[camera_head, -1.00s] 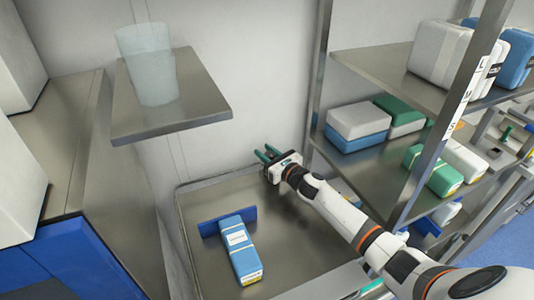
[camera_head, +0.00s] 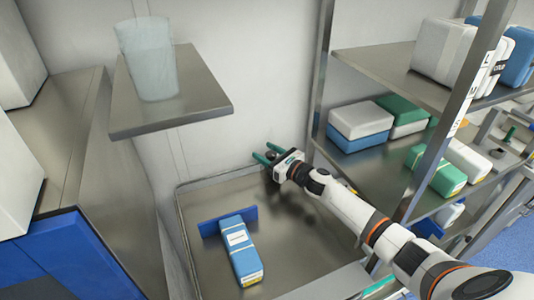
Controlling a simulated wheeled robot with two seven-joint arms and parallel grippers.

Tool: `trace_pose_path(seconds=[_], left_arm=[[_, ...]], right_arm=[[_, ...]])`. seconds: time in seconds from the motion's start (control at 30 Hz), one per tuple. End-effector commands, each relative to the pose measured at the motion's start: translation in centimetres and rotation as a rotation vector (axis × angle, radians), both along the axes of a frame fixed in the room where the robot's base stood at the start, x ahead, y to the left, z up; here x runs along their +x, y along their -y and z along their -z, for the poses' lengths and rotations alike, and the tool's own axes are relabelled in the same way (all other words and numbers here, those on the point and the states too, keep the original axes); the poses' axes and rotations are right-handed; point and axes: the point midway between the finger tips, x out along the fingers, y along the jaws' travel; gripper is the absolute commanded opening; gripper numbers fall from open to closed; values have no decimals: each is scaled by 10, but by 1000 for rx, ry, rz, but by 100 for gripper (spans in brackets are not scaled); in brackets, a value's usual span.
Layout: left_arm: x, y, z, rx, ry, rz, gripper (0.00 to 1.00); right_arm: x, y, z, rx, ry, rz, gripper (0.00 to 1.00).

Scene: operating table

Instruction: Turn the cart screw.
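My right gripper (camera_head: 266,152) is at the back edge of the metal cart tray, near the wall. Its two green fingers stand apart and point at the wall. A small dark round knob (camera_head: 271,156), possibly the cart screw, shows between the fingers. It is too small to tell whether the fingers touch it. The metal cart tray (camera_head: 300,255) lies below the gripper. My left gripper is not in view.
A blue box (camera_head: 239,252) lies in the tray against a blue bar (camera_head: 212,226). A wall shelf (camera_head: 205,98) with a translucent cup (camera_head: 148,60) is at upper left. A metal rack (camera_head: 317,70) with several boxes stands right of my arm.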

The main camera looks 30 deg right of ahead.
Motion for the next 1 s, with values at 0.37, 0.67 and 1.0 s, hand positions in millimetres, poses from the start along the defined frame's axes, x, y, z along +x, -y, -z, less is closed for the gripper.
trace_pose_path(seconds=[0.37, 0.67, 1.0], left_arm=[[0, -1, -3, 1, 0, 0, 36], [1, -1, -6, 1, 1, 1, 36], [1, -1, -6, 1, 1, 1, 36]], right_arm=[[-13, 5, 0, -1, -2, 0, 52], [-56, 21, 1, -1, -2, 0, 52], [-71, 26, 0, 0, 0, 0, 52]])
